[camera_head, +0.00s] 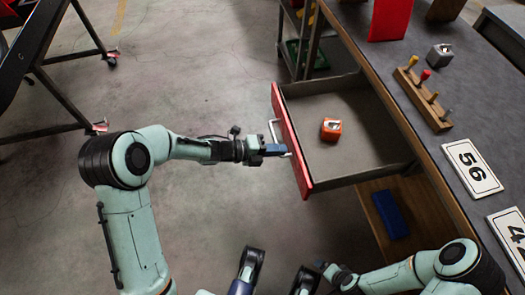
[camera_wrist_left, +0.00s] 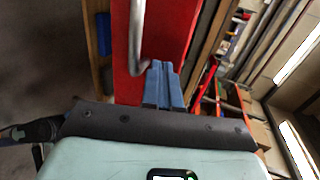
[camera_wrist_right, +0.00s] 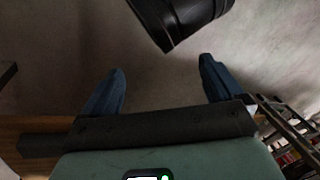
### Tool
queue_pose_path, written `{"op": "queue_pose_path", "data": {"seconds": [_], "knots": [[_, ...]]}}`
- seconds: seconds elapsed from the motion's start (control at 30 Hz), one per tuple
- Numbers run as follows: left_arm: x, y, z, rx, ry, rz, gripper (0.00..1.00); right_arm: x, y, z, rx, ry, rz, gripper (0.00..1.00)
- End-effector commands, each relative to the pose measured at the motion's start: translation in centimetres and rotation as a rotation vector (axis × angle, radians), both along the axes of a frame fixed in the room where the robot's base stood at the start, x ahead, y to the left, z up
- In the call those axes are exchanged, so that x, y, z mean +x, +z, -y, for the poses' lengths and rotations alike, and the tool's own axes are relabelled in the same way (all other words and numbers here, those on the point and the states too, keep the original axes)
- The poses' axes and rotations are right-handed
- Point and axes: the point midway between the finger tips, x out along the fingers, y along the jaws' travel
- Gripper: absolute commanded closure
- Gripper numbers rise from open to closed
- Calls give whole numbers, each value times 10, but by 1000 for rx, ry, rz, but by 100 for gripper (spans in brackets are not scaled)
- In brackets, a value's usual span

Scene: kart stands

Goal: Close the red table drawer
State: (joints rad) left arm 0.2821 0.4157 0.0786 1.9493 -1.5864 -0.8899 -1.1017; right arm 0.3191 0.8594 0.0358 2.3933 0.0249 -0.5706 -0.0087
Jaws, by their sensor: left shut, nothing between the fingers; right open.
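The red-fronted table drawer (camera_head: 291,142) is pulled well out from the workbench in the head view. A light metal handle (camera_head: 273,132) is on its front. An orange object (camera_head: 331,129) lies inside the drawer. My left gripper (camera_head: 284,150) is shut and empty, with its tips at the drawer front near the lower end of the handle. In the left wrist view the blue fingertips (camera_wrist_left: 162,68) are together against or just before the red front (camera_wrist_left: 185,30), beside the handle (camera_wrist_left: 137,40). Whether they touch it is unclear. My right gripper (camera_wrist_right: 162,85) is open and empty over the floor.
The bench top (camera_head: 425,165) carries a wooden peg holder (camera_head: 424,98), a small grey box (camera_head: 439,54) and number plates (camera_head: 472,167). A blue item (camera_head: 390,213) lies on the shelf below. A wheeled stand (camera_head: 60,70) is at the upper left.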

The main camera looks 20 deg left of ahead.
Motion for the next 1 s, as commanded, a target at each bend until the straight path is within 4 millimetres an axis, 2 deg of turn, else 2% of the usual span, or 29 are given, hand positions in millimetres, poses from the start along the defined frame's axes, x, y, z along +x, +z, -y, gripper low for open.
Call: {"op": "queue_pose_path", "data": {"seconds": [0.2, 0.67, 0.87, 1.0], "knots": [[7, 0, 11, -1, 0, -1, 100, 3, -2, 2, -4, -4, 8, 6], [10, 0, 15, -1, -1, 0, 100, 4, -3, 2, -6, -5, 11, 6], [22, -1, 35, -3, -4, 1, 100, 12, -10, 6, -15, -13, 29, 6], [39, -1, 61, -4, -5, 2, 100, 23, -17, 12, -29, -24, 58, 6]]}}
